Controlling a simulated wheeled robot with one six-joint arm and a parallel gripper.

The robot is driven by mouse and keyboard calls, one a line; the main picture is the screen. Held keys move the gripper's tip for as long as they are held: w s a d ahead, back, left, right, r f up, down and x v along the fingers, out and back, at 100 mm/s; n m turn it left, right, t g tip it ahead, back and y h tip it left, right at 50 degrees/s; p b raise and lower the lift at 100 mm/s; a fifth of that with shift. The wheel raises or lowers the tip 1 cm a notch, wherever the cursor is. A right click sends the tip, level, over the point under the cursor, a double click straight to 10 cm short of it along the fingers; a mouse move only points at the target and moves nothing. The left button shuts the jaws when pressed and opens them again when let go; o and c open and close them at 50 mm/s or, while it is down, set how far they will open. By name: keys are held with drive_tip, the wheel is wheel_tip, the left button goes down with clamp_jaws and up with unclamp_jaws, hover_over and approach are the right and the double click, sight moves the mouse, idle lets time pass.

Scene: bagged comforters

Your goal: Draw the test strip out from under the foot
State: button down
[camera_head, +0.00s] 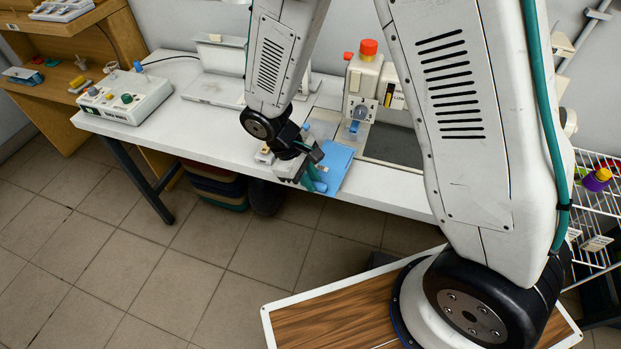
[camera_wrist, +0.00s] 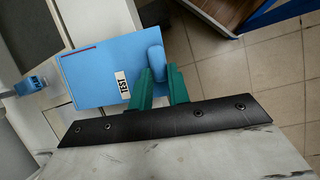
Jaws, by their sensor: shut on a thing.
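The test strip (camera_head: 338,164) is a flat blue sheet near the front edge of the white table. In the wrist view the strip (camera_wrist: 98,72) carries a white label reading TEST and a dark red line near its far edge. My gripper (camera_head: 317,176) is at the strip's front left. In the wrist view its green fingers (camera_wrist: 160,74) are shut on a raised blue part of the strip. The machine's blue foot (camera_head: 355,124) is behind the strip; in the wrist view the blue foot (camera_wrist: 31,85) appears apart from it, with a gap between.
The sewing machine (camera_head: 364,80) stands at the table's back, with a red knob on top. A control box (camera_head: 125,96) sits at the left end of the white table (camera_head: 190,118). A wire rack (camera_head: 597,215) is at right. Open tiled floor (camera_head: 120,260) lies in front.

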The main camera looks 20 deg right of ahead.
drive_tip(key=shift+r, duration=2.7)
